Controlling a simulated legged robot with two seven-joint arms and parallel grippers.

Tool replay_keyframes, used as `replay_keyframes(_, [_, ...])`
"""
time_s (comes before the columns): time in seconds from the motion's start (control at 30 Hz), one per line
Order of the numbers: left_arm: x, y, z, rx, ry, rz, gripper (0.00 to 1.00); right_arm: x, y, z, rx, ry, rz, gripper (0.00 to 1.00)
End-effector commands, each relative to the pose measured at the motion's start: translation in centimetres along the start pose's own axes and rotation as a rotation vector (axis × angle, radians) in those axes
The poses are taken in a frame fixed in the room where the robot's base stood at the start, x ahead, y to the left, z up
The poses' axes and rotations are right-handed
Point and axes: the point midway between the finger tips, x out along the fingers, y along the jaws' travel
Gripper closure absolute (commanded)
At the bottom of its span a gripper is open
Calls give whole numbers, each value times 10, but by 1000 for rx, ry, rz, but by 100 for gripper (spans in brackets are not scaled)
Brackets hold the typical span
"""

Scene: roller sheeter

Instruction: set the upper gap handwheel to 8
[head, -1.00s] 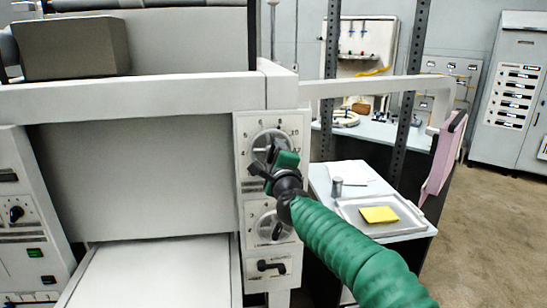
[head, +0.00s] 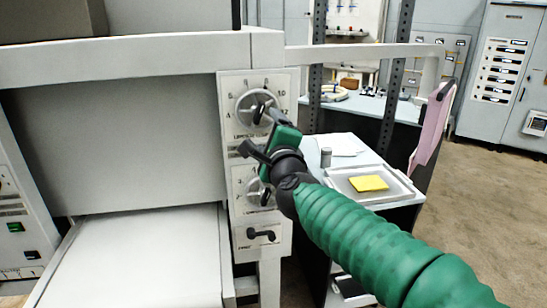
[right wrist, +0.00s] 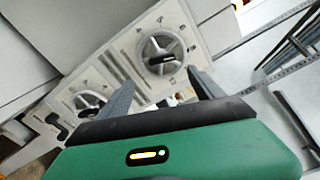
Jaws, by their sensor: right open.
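The upper gap handwheel (head: 257,107) is a grey spoked wheel on the white front panel, with a number dial around it. My right gripper (head: 261,133) is open and empty, in front of the panel, overlapping the wheel's lower right edge in the head view. In the right wrist view its two fingers (right wrist: 160,83) stand apart below the upper wheel, with nothing between them. My left gripper is not in view.
A similar lower handwheel (head: 258,191) sits below, partly hidden by my gripper. Under it is a black lever (head: 262,234).

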Motion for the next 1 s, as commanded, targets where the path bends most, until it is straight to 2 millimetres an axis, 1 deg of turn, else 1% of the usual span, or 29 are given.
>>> replay_keyframes(0.03, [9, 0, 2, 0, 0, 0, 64, -15, 3, -1, -4, 0, -3, 24])
replay_keyframes(0.1, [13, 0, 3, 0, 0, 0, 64, -31, 3, -2, -2, 1, -2, 24])
replay_keyframes(0.2, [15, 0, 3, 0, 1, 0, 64, -48, 2, -2, -1, 1, 1, 24])
replay_keyframes(0.3, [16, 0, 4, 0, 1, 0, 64, -56, 2, -2, -1, 2, 2, 24])
replay_keyframes(0.9, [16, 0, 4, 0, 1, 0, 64, -58, 2, -1, -1, 1, 3, 24])
replay_keyframes(0.97, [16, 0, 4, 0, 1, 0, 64, -58, 7, -4, -20, 3, 14, 24])
replay_keyframes(1.0, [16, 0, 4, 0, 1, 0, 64, -58, 15, -8, -57, 4, 33, 24])
